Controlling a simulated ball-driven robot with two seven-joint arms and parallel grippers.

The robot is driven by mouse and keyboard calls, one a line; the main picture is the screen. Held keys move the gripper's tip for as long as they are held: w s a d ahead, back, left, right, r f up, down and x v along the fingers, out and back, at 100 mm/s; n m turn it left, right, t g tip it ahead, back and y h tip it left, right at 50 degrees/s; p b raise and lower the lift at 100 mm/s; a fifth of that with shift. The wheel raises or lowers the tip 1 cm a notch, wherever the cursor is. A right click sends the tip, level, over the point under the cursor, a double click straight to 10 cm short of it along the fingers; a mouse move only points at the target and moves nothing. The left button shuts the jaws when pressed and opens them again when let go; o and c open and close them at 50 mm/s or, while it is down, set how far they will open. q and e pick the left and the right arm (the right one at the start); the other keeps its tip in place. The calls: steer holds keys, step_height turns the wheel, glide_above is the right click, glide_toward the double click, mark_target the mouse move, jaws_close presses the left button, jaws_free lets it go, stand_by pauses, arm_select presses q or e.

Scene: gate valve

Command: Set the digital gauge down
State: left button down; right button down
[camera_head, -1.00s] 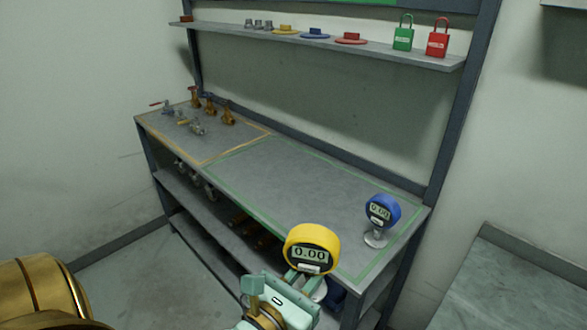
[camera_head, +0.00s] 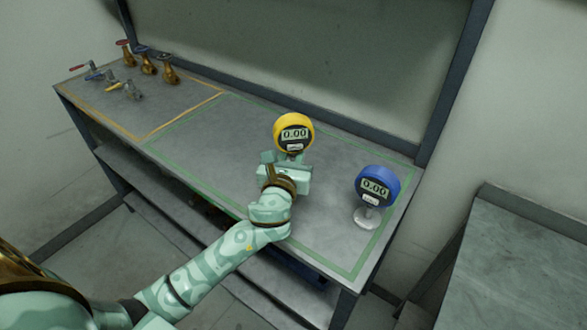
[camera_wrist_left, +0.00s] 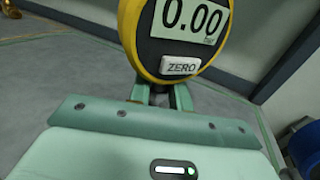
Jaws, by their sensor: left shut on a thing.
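The yellow digital gauge (camera_head: 294,132) reads 0.00 and is upright above the workbench, inside the green-outlined area as seen from the head. My left gripper (camera_head: 288,160) is shut on it below its dial. In the left wrist view the gauge (camera_wrist_left: 181,66) fills the top middle, with its ZERO button showing, and the gripper fingers (camera_wrist_left: 160,97) close under the dial. The gauge's lower part is hidden by the gripper, so I cannot tell whether it touches the bench. My right gripper is not in view.
A blue digital gauge (camera_head: 376,187) stands on a round base at the right of the green-outlined area (camera_head: 240,130). Several valves (camera_head: 147,62) sit in the orange-outlined area at the far left. The bench surface between is clear. A wall rises behind the bench.

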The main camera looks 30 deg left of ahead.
arm_select(q)
steer(key=shift+w+a+f, duration=0.2)
steer(key=shift+w+f, duration=0.1)
steer(key=shift+f, duration=0.15)
steer(key=f+b, duration=0.1)
steer(key=f, duration=0.1)
steer(key=f+b, duration=0.1)
steer(key=f, duration=0.1)
steer(key=shift+w+a+b, duration=0.15)
steer(key=shift+w+b, duration=0.1)
steer(key=shift+b, duration=0.1)
steer(key=shift+r, duration=0.2)
steer(key=shift+f, duration=0.1)
steer(key=c, duration=1.3)
jaws_free()
steer(key=shift+f, duration=0.1)
